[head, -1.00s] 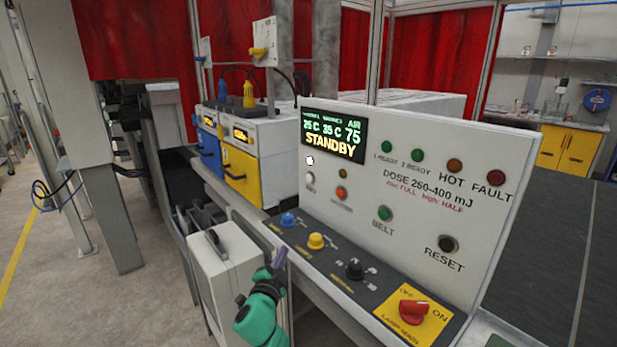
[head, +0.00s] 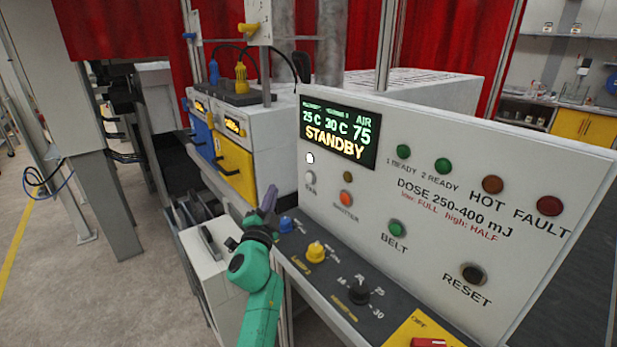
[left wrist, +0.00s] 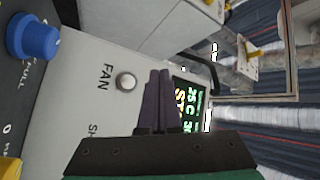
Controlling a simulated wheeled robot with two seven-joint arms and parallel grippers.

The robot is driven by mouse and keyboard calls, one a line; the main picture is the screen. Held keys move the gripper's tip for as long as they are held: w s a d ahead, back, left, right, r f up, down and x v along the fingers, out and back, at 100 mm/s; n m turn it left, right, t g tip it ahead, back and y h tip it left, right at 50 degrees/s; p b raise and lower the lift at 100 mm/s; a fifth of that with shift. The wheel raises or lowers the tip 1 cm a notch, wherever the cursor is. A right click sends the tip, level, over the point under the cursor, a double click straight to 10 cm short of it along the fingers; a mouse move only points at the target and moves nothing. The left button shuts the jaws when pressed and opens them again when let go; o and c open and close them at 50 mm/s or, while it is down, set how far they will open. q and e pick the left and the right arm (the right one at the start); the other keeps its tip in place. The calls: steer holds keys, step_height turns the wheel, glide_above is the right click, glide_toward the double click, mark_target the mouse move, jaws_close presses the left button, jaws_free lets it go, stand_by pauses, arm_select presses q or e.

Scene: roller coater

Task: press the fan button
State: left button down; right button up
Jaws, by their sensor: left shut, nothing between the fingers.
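The fan button (head: 310,178) is a small white round button near the left edge of the upright control panel (head: 440,270), below the STANDBY display (head: 340,135). In the left wrist view the same button (left wrist: 126,82) sits beside the word FAN. My left gripper (head: 268,198) is shut and empty, its dark fingers to the left of the button in the head view. In the left wrist view the fingertips (left wrist: 158,75) appear just right of the button; I cannot tell the gap to the panel. My right gripper is not in view.
An orange shutter button (head: 346,199) and a green belt button (head: 397,228) sit right of the fan button. Blue (head: 287,224) and yellow (head: 316,251) knobs and a black knob (head: 359,292) stand up from the sloping ledge below. A white box (head: 212,265) stands left of the ledge.

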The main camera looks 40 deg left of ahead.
mark_target(310, 178)
arm_select(q)
steer(key=w+d+b, duration=0.1)
steer(key=w+b, duration=0.3)
steer(key=w, duration=0.5)
steer(key=shift+w+d+f, duration=0.35)
steer(key=shift+f, duration=0.1)
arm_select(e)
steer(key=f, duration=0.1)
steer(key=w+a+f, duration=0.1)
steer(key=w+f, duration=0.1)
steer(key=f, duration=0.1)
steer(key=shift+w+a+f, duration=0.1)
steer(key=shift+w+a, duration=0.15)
arm_select(q)
steer(key=shift+s, duration=0.1)
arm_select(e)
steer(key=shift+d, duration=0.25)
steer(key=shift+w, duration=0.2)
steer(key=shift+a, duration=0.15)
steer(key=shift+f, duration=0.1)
